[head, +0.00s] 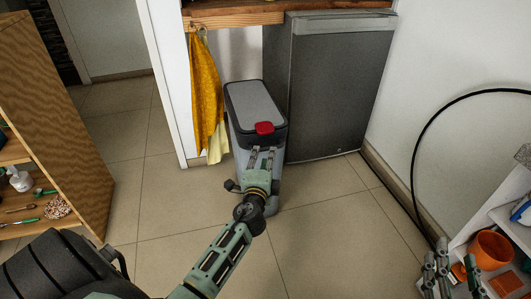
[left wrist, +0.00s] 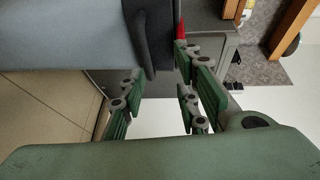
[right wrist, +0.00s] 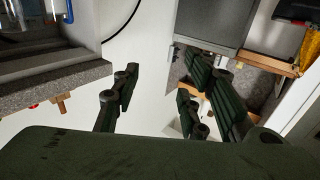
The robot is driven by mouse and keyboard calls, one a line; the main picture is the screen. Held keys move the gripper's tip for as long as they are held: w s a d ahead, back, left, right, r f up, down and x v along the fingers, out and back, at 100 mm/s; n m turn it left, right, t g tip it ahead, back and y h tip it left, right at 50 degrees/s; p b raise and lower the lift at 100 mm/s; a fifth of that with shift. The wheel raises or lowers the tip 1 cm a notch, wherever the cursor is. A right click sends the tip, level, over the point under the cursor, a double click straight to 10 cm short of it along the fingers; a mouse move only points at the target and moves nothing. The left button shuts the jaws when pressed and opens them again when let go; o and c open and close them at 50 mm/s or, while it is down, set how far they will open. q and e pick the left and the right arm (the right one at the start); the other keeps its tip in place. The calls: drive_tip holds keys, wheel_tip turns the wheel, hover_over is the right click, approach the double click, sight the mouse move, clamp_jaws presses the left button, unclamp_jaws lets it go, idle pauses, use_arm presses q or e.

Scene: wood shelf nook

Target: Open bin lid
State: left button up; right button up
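The bin (head: 240,140) stands on the floor in front of the dark grey fridge. It has a light grey body, a dark-rimmed lid (head: 253,100) lying closed, and a red tab (head: 264,128) at its front edge. My left gripper (head: 261,156) is open, its fingers just below the red tab. In the left wrist view, the bin body (left wrist: 65,35) and dark lid rim (left wrist: 147,40) are close to the fingers, and the red tab (left wrist: 181,33) shows partly behind one finger. Contact cannot be told. My right gripper (head: 455,268) is open and empty at the lower right.
The fridge (head: 335,85) is right behind the bin. A yellow towel (head: 206,90) hangs at its left. A wooden shelf (head: 55,110) stands far left. A white shelf with an orange pot (head: 490,250) is near my right gripper, beside a black hose (head: 440,115). The middle floor is clear.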

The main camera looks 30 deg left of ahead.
sight(266, 134)
use_arm(q)
drive_tip(key=shift+t+y, duration=0.4)
drive_tip(key=w+a, duration=0.1)
drive_tip(key=w, duration=0.1)
drive_tip(key=w+a+r+b, duration=0.1)
drive_tip(key=w, duration=0.1)
drive_tip(key=w+a+r, duration=0.1)
drive_tip(key=w+a, duration=0.1)
drive_tip(key=shift+w+r+b, duration=0.25)
drive_tip(key=shift+b, duration=0.1)
drive_tip(key=shift+w+a, duration=0.15)
drive_tip(key=shift+w, duration=0.25)
use_arm(e)
wheel_tip(266, 134, up, 10)
drive_tip(key=s+t+y, duration=0.1)
drive_tip(key=s+t, duration=0.1)
drive_tip(key=t, duration=0.2)
drive_tip(key=shift+s+a+f+t+y, duration=0.15)
drive_tip(key=shift+s+f+t+y, duration=0.05)
drive_tip(key=shift+s+t+y, duration=0.1)
use_arm(q)
clamp_jaws()
